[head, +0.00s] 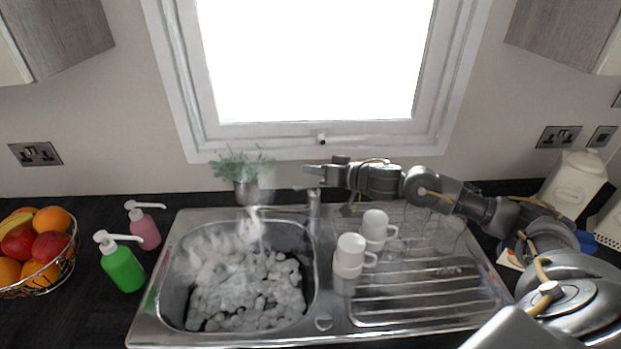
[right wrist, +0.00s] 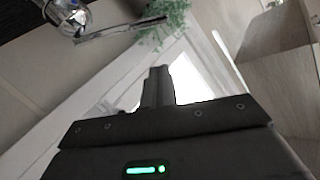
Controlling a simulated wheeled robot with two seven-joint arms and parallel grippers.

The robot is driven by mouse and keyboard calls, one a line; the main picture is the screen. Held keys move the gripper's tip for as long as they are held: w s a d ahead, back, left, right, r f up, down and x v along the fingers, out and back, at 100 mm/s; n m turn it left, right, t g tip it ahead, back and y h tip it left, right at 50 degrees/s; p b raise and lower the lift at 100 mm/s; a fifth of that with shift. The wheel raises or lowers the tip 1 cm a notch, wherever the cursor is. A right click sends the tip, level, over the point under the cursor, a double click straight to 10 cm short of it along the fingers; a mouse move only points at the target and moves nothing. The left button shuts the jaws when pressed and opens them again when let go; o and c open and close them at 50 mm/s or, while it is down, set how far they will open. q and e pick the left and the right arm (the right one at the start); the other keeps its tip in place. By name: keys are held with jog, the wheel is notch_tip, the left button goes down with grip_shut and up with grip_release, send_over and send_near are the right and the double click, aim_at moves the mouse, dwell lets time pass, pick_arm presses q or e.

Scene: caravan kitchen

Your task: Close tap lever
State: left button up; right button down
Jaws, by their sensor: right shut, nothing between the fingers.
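The chrome tap (head: 314,205) stands behind the sink basin, and its spout reaches left over the basin. White water or foam (head: 245,285) fills much of the basin under the spout. My right gripper (head: 308,169) is shut and empty, just above the top of the tap in the head view. In the right wrist view the tap (right wrist: 72,15) shows at the top left, apart from the shut fingers (right wrist: 158,80). I cannot tell clearly how the lever is set or whether the gripper touches it. My left gripper is not in view.
White mugs (head: 349,250) stand stacked right of the basin, below my right arm, by the ribbed drainer (head: 425,295). A potted plant (head: 245,170) is behind the basin. Green (head: 122,268) and pink (head: 145,230) bottles and a fruit basket (head: 40,250) are at left.

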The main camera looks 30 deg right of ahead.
aim_at(307, 187)
jog(key=f, duration=0.1)
jog(key=a+f, duration=0.1)
jog(key=s+f, duration=0.1)
jog(key=shift+a+f+p, duration=0.15)
jog(key=shift+f+p, duration=0.05)
jog(key=shift+p, duration=0.1)
jog(key=shift+s+a+f+p, duration=0.2)
jog(key=shift+a+f+p, duration=0.2)
jog(key=shift+a+p, duration=0.1)
jog(key=shift+d, duration=0.1)
